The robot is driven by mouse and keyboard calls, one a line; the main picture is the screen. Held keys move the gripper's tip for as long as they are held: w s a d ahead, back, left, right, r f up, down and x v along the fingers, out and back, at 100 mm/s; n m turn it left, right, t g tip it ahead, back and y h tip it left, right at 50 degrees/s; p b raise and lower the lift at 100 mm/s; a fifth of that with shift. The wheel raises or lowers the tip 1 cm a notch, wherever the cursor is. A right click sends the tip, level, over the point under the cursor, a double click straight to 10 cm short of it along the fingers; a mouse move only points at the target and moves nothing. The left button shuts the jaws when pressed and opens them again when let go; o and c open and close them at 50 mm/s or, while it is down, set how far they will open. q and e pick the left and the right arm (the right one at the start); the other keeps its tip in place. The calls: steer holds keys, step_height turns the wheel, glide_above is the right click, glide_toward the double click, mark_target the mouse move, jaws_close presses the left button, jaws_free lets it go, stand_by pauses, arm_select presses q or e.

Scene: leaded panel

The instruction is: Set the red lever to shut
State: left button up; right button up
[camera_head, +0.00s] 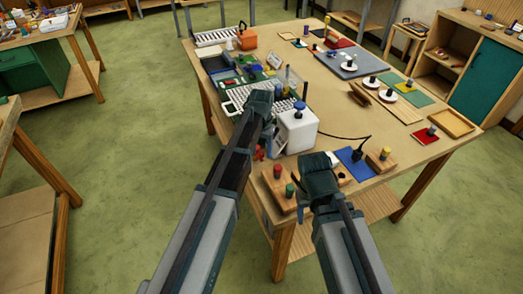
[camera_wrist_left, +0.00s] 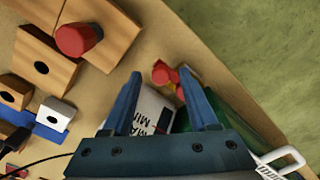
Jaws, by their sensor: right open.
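The red lever (camera_head: 259,154) shows small and partly hidden beside my left forearm, at the near left side of a white box (camera_head: 297,132) with a blue knob on top. In the left wrist view the red lever (camera_wrist_left: 163,73) has a yellow part beside it and lies beyond my fingertips, roughly between them in the picture. My left gripper (camera_wrist_left: 159,74) is open, with nothing seen held; its fingertips look apart from the lever. I cannot tell the lever's setting. My right gripper (camera_head: 320,180) is open over the table's near edge.
A blue mat (camera_head: 355,162) and a black cable lie to the right. A white keyboard-like grid (camera_head: 238,97) lies behind my left arm. Green floor is free left of the table.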

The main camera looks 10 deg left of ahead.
mark_target(262, 154)
arm_select(q)
step_height(262, 154, up, 14)
steer(key=p, duration=1.3)
steer(key=shift+p, duration=0.4)
steer(key=shift+f, duration=0.15)
steer(key=s+d+f+b, duration=0.2)
steer(key=s+f+b, duration=0.2)
steer(key=s, duration=0.4)
steer(key=s+d+f+m+b, duration=0.1)
steer(key=s+f+b, duration=0.3)
steer(key=s, duration=0.4)
steer(key=s+d+f+y+b, duration=0.1)
steer(key=s+d+f+b, duration=0.3)
steer(key=s, duration=0.3)
steer(key=shift+s+m, duration=0.4)
